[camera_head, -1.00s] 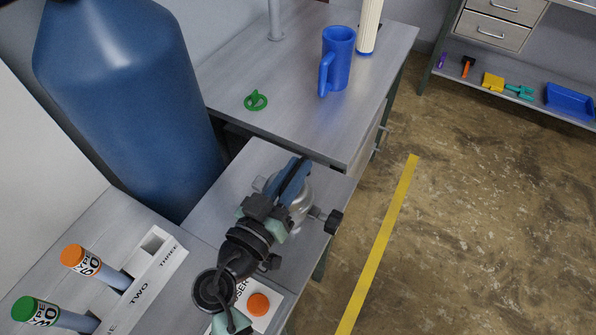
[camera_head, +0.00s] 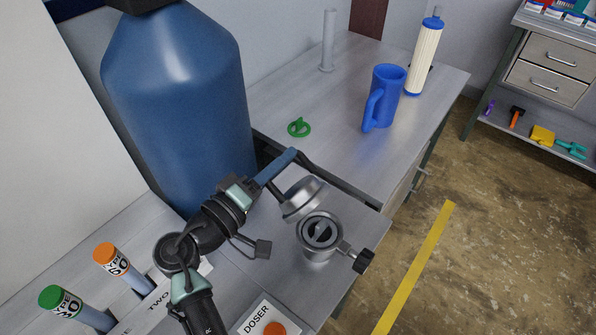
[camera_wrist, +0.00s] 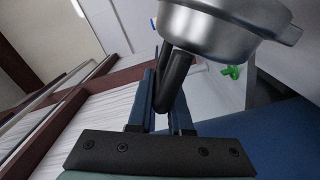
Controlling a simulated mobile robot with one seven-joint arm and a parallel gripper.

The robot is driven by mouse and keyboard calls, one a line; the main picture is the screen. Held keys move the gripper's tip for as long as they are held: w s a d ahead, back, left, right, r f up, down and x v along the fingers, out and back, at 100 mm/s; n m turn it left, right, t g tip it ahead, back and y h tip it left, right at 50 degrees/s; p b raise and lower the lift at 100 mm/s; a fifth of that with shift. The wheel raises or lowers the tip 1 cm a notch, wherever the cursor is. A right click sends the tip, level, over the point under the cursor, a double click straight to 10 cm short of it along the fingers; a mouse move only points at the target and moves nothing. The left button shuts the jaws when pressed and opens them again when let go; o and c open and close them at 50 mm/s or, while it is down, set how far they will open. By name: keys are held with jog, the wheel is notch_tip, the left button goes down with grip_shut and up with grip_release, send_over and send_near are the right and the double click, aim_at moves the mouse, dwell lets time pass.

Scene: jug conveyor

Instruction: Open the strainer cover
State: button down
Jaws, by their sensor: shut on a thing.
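The strainer (camera_head: 320,240) is a silver metal cup standing on the bench, its mouth uncovered with a dark inner part showing. The strainer cover (camera_head: 303,198) is a silver lid raised and tilted up to the left above the strainer. The cover also fills the top of the wrist view (camera_wrist: 222,28), with its dark bar handle (camera_wrist: 174,82) running down between my fingers. My gripper (camera_wrist: 162,95) is shut on this handle; in the head view its blue fingers (camera_head: 284,162) are at the cover's upper left. Whether the cover is still hinged to the strainer is unclear.
A black knob (camera_head: 364,261) sticks out right of the strainer. A big blue tank (camera_head: 180,100) stands close at left. A blue jug (camera_head: 384,98), a green ring (camera_head: 299,127) and a white filter cartridge (camera_head: 424,58) are on the rear bench. The doser's orange button (camera_head: 275,329) is in front.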

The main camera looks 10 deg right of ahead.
jog(key=w+a+f+n+b, duration=0.4)
jog(key=w+n, duration=0.3)
jog(key=n, duration=0.2)
jog(key=shift+a+f, duration=0.7)
jog(key=shift+f, duration=0.05)
jog(key=c, duration=0.8)
grip_release()
jog(key=shift+c, duration=0.2)
notch_tip(320, 180, up, 10)
